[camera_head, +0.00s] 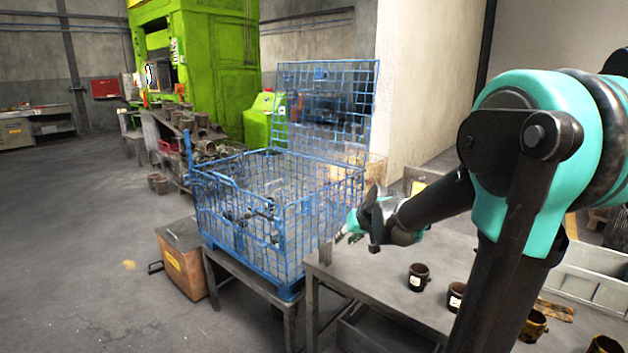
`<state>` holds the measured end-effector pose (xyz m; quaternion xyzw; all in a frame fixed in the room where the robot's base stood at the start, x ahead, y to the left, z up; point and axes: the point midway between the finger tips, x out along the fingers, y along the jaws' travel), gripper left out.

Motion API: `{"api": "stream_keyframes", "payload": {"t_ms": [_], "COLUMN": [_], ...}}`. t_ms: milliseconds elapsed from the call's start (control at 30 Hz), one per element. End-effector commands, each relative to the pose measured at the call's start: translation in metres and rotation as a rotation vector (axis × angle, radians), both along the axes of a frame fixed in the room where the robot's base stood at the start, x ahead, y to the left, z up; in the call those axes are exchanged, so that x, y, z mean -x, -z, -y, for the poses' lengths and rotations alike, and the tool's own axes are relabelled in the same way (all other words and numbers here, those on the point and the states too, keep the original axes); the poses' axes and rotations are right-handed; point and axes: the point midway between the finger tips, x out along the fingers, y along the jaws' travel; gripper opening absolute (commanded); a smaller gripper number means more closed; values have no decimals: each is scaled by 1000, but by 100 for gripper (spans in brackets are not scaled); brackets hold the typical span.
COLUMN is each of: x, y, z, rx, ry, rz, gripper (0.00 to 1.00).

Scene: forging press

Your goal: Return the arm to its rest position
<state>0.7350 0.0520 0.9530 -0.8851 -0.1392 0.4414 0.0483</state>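My arm (440,198) reaches in from the right over the table, its black and teal links bent at a large joint. My gripper (345,228) is at the arm's far end, just right of the blue wire basket's side. Its fingers are small and partly hidden by the wrist, so I cannot tell whether they are open or shut. I see no object clearly held in it.
The blue wire basket (283,262) with a raised mesh panel stands on a low stand. The grey table (375,272) bears several dark cups, including one near its middle (418,277). An orange-brown box (187,262) sits at left. Open floor (85,225) lies further left.

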Motion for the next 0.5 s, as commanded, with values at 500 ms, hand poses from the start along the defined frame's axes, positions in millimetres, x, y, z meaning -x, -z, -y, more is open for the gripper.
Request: {"api": "stream_keyframes", "payload": {"t_ms": [500], "x": [198], "y": [98], "z": [93], "rx": [229], "ry": [192], "rz": [-176], "gripper": [31]}}
